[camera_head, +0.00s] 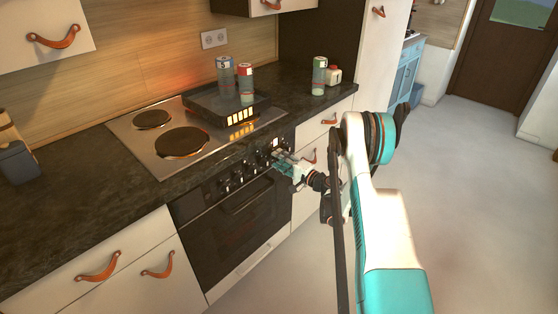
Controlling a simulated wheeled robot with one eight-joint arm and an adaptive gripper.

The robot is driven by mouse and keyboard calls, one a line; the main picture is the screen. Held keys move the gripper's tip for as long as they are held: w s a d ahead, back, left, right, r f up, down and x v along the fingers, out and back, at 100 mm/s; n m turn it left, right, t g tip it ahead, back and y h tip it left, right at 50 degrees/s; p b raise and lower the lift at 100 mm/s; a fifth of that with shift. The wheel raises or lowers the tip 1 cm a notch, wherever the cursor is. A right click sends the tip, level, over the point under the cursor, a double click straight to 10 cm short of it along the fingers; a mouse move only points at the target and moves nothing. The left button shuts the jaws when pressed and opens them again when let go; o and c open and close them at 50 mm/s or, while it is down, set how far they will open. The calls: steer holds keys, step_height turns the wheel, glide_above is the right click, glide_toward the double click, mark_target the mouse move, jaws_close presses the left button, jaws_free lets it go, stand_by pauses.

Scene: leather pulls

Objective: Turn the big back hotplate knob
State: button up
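The oven (238,208) has a dark front panel with a row of several small knobs (238,177) just below the counter edge. I cannot tell from their markings which knob belongs to the big back hotplate. The hob (152,164) above shows a large front hotplate (182,142) and a smaller one (151,119) at the back left. A dark tray covers its right part. My gripper (276,158) is at the right end of the knob row, pointing at the panel. Its fingertips are too small and overlapped to show contact or opening.
The dark tray (205,108) holds cans (245,83). The oven handle (245,199) projects below the knobs. Drawers with leather pulls flank the oven. The floor at right is clear.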

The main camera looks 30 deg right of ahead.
steer(key=v, duration=0.6)
steer(key=shift+s, duration=0.3)
